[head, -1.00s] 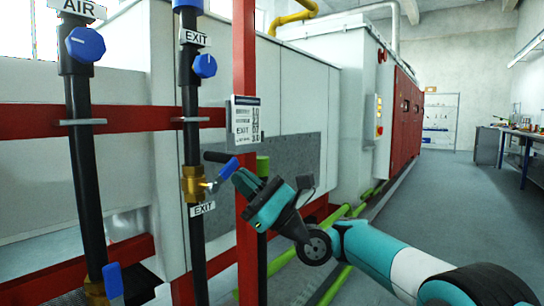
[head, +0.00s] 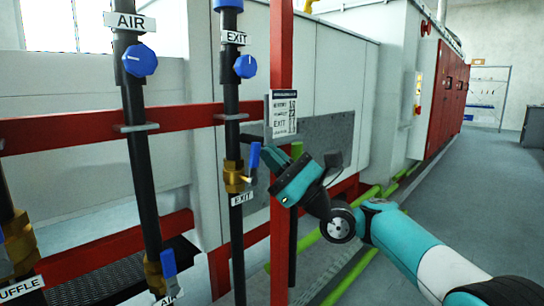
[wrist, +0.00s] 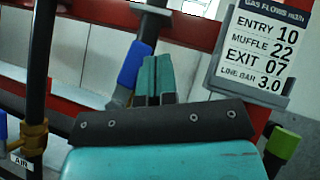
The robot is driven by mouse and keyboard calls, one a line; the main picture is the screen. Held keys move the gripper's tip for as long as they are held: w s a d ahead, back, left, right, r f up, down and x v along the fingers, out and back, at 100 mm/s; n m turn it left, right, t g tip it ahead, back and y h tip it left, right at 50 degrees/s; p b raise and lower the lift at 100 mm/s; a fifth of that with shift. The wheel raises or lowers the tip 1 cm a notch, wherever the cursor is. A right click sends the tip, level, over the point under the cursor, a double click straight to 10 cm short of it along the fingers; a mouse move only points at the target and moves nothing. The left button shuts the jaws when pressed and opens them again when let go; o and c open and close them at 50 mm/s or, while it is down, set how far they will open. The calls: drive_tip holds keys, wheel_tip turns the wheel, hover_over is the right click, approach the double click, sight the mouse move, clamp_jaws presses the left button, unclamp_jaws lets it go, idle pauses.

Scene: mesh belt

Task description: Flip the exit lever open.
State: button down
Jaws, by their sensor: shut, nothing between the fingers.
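The exit lever (head: 255,157) is a blue handle on a brass valve (head: 235,178) on the black exit pipe, above a lower EXIT tag (head: 242,198). The handle stands nearly upright, roughly along the pipe, just to its right. My gripper (head: 268,156) is shut and empty, just right of the handle. In the wrist view the teal fingers (wrist: 155,78) are together, close beside the blue handle (wrist: 133,66) on its right. I cannot tell whether they touch it. The brass valve is hidden behind my gripper in the wrist view.
A red post (head: 281,90) with a gas-flow sign (head: 283,114) stands right of the exit pipe. The air pipe (head: 137,130) with its own blue lever (head: 168,263) is to the left. A red rail (head: 185,117) crosses behind. Open floor (head: 470,180) lies to the right.

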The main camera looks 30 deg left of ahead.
drive_tip(key=shift+s+a+r, duration=0.1)
drive_tip(key=shift+s+r, duration=0.15)
drive_tip(key=shift+s, duration=0.1)
idle(0.4)
